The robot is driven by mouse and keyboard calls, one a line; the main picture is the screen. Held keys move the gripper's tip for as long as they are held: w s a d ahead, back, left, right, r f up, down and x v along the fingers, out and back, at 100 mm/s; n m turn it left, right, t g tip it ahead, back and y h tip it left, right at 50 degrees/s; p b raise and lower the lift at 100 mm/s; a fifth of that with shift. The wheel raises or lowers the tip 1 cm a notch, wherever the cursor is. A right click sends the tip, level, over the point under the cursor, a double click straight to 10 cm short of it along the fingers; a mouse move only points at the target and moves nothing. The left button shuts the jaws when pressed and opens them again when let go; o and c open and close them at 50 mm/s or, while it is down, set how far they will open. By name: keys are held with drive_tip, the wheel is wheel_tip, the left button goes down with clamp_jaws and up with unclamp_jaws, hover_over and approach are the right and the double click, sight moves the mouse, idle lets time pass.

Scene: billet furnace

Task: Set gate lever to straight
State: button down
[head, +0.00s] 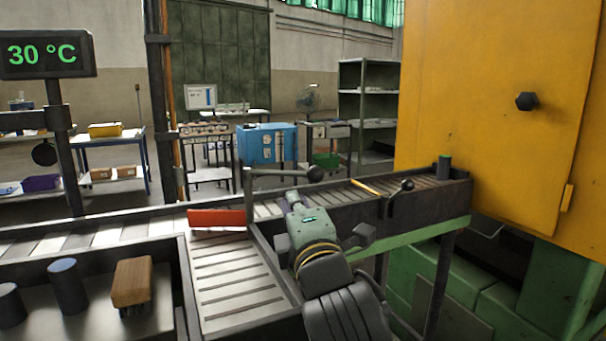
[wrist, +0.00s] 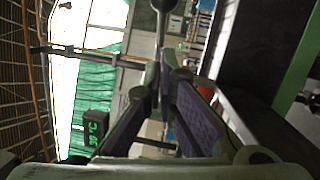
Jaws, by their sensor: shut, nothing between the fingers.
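The gate lever is a dark horizontal rod with a black ball knob (head: 316,174) at its right end, rising from a post at the conveyor junction. The red gate plate (head: 217,217) lies left of that post, along the near side of the main roller conveyor. My gripper (head: 293,198) is shut and empty, its tip just below the lever rod in the picture; I cannot tell whether they touch. In the wrist view my gripper's fingers (wrist: 165,75) are together, with a ball knob (wrist: 163,5) on a stem beyond them. Part of the red plate (wrist: 205,90) shows beside them.
A second black-knobbed lever (head: 407,185) with a yellow bar (head: 370,187) stands farther right on the conveyor. A yellow cabinet (head: 490,100) closes off the right. A brush (head: 132,282) and dark cylinders (head: 68,285) stand in the near-left tray. A side roller branch (head: 235,280) runs toward me.

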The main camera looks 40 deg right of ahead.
sight(315, 182)
drive_tip(key=w+d+p, duration=0.1)
drive_tip(key=d, duration=0.1)
drive_tip(key=w+d+r+p, duration=0.1)
drive_tip(key=w+d, duration=0.1)
drive_tip(key=shift+w+d+r, duration=0.1)
drive_tip(key=shift+w+d, duration=0.1)
drive_tip(key=shift+w, duration=0.05)
drive_tip(key=shift+d, duration=0.15)
drive_tip(key=w+d+b, duration=0.2)
drive_tip(key=d, duration=0.1)
drive_tip(key=w+d+b, duration=0.1)
drive_tip(key=b, duration=0.1)
drive_tip(key=shift+d, duration=0.3)
drive_tip(key=shift+w+d, duration=0.1)
